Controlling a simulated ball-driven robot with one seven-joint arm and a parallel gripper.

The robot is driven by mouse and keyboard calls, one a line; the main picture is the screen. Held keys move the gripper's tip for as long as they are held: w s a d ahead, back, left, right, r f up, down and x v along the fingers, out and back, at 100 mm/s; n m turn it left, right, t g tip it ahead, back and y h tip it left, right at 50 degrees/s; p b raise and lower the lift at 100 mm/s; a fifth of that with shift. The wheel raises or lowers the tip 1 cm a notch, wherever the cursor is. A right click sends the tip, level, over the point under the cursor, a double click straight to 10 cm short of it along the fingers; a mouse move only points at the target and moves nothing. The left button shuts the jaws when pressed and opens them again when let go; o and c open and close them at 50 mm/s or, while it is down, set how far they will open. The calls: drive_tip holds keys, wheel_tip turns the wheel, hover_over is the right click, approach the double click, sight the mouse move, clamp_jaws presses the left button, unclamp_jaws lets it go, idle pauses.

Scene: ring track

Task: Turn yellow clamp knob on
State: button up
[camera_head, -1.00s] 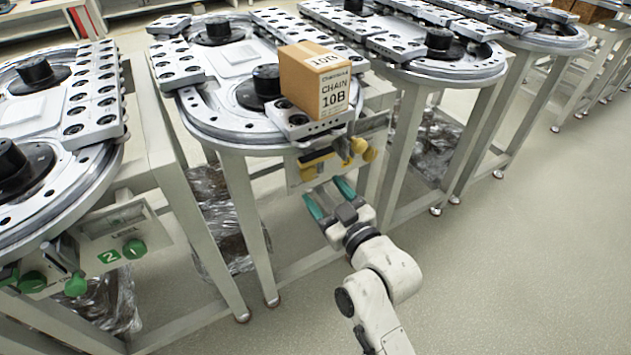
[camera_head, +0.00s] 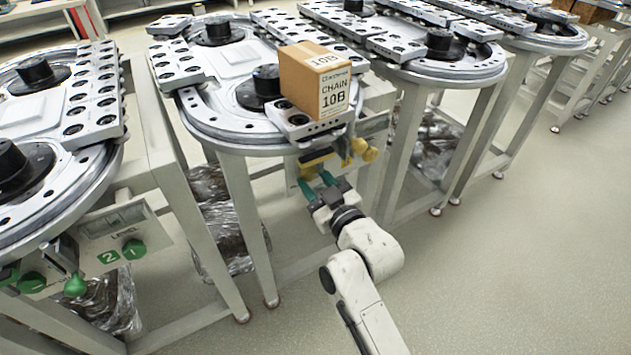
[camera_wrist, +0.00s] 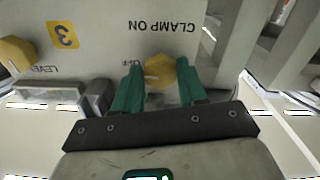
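The yellow clamp knob (camera_wrist: 160,70) sits on a pale panel between my green fingertips in the wrist view, below the upside-down words "CLAMP ON" and "OFF". My gripper (camera_wrist: 160,88) has one finger against each side of the knob, with no clear gap. In the head view my gripper (camera_head: 318,183) is up at the panel under the middle round table, and its fingers hide most of the knob (camera_head: 308,172). The knob's pointing direction is hard to read.
Another yellow knob (camera_wrist: 16,52) is left in the wrist view, near a yellow "3" label (camera_wrist: 62,35). A grey block (camera_wrist: 97,97) is close beside the left finger. A carton (camera_head: 316,80) stands on the table above. The floor (camera_head: 500,270) at right is clear.

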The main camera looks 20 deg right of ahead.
drive_tip(key=c, duration=0.5)
drive_tip(key=shift+m, duration=0.3)
drive_tip(key=shift+r+m+p, duration=0.1)
drive_tip(key=shift+m+p, duration=1)
drive_tip(key=shift+m, duration=0.1)
drive_tip(key=m+p, duration=0.3)
drive_tip(key=m, duration=0.1)
drive_tip(key=shift+a+m, duration=0.15)
drive_tip(key=shift+m, duration=0.15)
drive_tip(key=m+p, duration=0.2)
drive_tip(key=m, duration=0.3)
drive_tip(key=shift+r+p, duration=0.1)
drive_tip(key=shift+p, duration=0.25)
drive_tip(key=m+p, duration=0.1)
drive_tip(key=m, duration=0.4)
drive_tip(key=shift+s+p, duration=0.1)
drive_tip(key=shift+p, duration=0.25)
drive_tip(key=shift+m, duration=0.3)
